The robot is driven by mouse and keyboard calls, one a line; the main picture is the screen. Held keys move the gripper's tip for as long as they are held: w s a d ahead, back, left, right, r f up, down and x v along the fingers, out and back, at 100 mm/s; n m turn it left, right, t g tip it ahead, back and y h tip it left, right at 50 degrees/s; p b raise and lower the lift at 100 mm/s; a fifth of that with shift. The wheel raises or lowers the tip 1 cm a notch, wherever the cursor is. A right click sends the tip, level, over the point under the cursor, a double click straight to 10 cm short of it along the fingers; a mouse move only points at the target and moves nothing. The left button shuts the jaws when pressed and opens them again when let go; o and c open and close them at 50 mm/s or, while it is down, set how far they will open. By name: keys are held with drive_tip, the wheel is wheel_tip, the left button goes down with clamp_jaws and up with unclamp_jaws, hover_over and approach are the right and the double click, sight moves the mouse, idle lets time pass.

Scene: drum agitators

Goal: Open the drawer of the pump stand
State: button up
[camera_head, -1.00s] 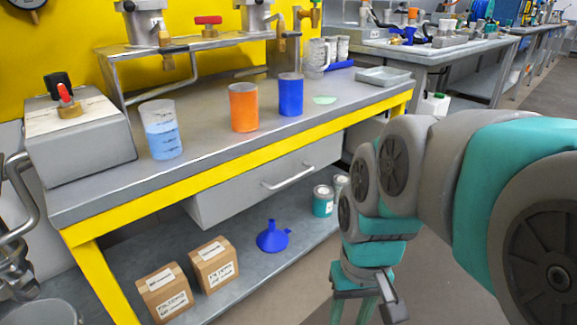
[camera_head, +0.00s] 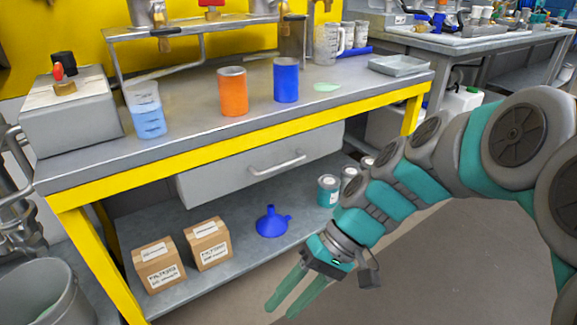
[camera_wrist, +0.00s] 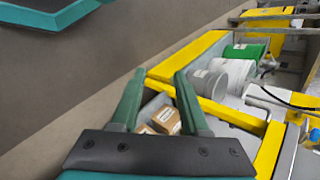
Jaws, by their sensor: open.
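The pump stand is a grey bench (camera_head: 190,112) with a yellow front rail. Its grey drawer (camera_head: 222,180) hangs under the top and looks closed, with a silver bar handle (camera_head: 277,164) on its front. My gripper (camera_head: 284,302) is open and empty, low in front of the stand, below and apart from the handle. Its green fingers point down and to the left. In the wrist view my gripper (camera_wrist: 160,100) has its two fingers spread, with cardboard boxes (camera_wrist: 163,119) visible between them beyond.
The lower shelf (camera_head: 200,283) carries two cardboard boxes (camera_head: 207,243), a blue funnel (camera_head: 271,221) and teal-banded cans (camera_head: 328,190). On top stand orange (camera_head: 232,93) and blue (camera_head: 286,82) cylinders and a beaker (camera_head: 147,112). Floor in front is clear.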

drive_tip(key=w+a+r+y, duration=0.25)
drive_tip(key=w+y, duration=0.25)
drive_tip(key=w, duration=0.4)
drive_tip(key=m+t+y, duration=0.3)
drive_tip(key=t+y, duration=0.4)
drive_tip(key=t, duration=0.1)
approach(280, 165)
drive_tip(key=a, duration=0.2)
drive_tip(key=x, duration=0.5)
drive_tip(key=p+x, duration=0.1)
drive_tip(key=x, duration=0.2)
drive_tip(key=shift+w+f, duration=0.15)
drive_tip(key=shift+w, duration=0.15)
clamp_jaws()
